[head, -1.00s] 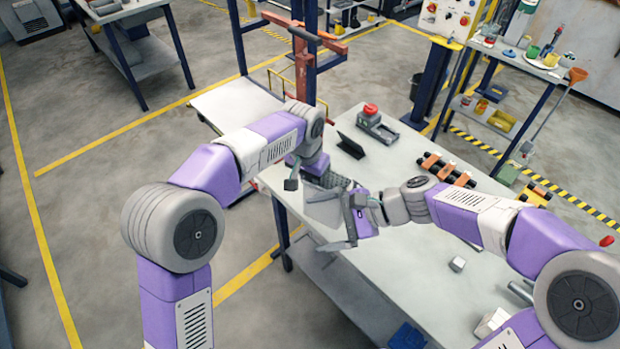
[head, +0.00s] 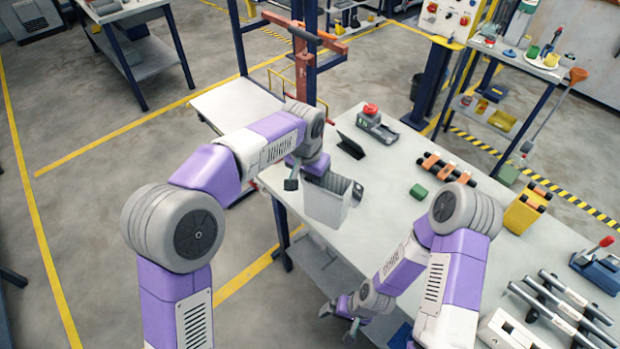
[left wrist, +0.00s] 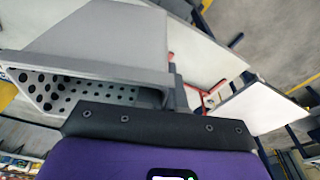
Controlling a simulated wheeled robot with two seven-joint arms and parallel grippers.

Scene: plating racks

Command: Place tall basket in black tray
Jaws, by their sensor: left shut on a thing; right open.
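The tall basket (head: 325,207) is light grey, with a darker perforated inside. It hangs roughly upright at the left edge of the table in the head view. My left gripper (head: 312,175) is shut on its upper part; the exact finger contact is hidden. The left wrist view shows the basket's plain outer wall (left wrist: 95,42) and its holed inside close to the gripper. My right gripper (head: 343,312) is open and empty, low at the table's front edge and apart from the basket. I cannot clearly identify a black tray in either view.
The table's middle is clear.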

